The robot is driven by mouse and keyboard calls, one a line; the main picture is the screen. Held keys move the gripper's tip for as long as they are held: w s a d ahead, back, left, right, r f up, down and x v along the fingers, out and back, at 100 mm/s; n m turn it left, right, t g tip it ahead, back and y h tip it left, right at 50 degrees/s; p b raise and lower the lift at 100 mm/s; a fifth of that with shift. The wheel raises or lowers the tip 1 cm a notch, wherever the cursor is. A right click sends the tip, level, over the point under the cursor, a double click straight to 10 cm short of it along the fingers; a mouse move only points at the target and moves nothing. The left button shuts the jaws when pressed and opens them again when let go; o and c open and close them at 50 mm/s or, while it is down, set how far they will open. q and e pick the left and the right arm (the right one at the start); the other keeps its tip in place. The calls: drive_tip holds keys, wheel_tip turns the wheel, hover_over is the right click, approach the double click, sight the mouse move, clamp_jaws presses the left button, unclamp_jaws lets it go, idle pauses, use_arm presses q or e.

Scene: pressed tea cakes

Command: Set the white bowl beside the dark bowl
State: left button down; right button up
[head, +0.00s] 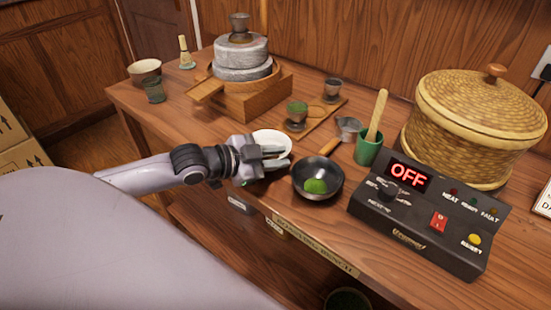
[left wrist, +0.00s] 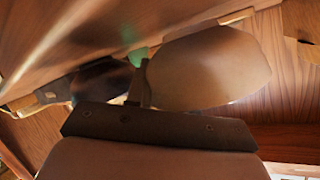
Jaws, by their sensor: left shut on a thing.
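The white bowl (head: 270,138) is at the table's front edge, partly hidden behind my left gripper (head: 281,157). My left gripper is shut on its near side. I cannot tell whether the bowl touches the table. In the left wrist view the white bowl (left wrist: 210,68) is a large, shaded pale shape beside the fingers. The dark bowl (head: 310,190) stands upright just right of my left gripper, with green powder inside. The dark bowl also shows in the left wrist view (left wrist: 100,82) as a dark shape. My right gripper is in neither view.
A black control box (head: 420,225) reading OFF stands right of the dark bowl. Behind are a green cup (head: 368,153) with a wooden scoop, a small wooden tray (head: 330,117) with cups, a stone mill (head: 241,58) and a lidded basket (head: 470,130).

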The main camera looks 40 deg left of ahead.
use_arm(q)
drive_tip(key=shift+f, duration=0.2)
drive_tip(key=c, duration=1)
unclamp_jaws()
drive_tip(key=shift+r, duration=0.1)
